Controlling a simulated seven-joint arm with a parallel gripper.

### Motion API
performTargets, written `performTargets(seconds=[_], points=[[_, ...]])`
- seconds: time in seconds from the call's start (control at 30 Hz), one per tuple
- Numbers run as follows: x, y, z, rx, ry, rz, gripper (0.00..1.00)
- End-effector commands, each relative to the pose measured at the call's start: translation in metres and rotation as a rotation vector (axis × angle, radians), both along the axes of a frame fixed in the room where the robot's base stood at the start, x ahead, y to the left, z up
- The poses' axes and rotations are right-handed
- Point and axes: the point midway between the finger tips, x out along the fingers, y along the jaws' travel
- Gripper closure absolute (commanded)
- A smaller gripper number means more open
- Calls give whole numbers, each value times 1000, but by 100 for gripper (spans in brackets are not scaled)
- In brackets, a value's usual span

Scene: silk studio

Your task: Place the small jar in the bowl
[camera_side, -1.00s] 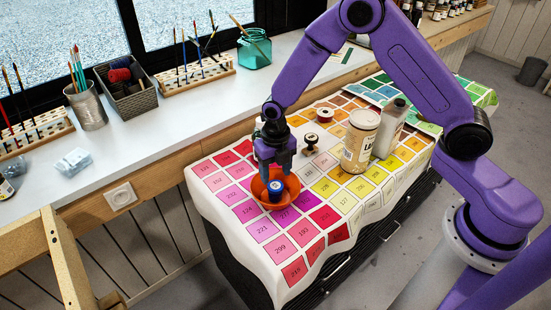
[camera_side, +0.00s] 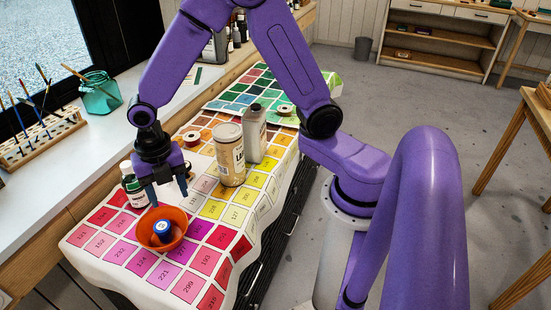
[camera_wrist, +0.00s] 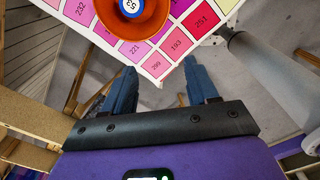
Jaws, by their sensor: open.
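In the wrist view, the jar's lid (camera_wrist: 130,7) shows at the top edge, inside the bowl (camera_wrist: 150,27), and both are partly cut off. My gripper (camera_side: 168,198) is open and empty, with its fingers pointing down just behind the bowl's far rim in the side view. In the wrist view, my two fingers (camera_wrist: 161,86) are spread with nothing between them, apart from the jar.
A bottle with a green label (camera_side: 134,188) stands left of my gripper. A labelled tan jar (camera_side: 229,160) and a grey bottle (camera_side: 254,135) stand to the right. The cloth in front of the bowl (camera_side: 190,285) is clear.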

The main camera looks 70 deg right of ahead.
Motion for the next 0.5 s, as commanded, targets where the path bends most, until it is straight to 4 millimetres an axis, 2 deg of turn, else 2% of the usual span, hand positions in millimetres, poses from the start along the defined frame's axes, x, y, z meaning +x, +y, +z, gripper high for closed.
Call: performTargets(seconds=[0.03,0.2,0.5], points=[[-15,-2,12,5,-5,-77,42],[-65,-12,39,12,-3,-369,42],[-152,-47,73,26,4,-882,42]])
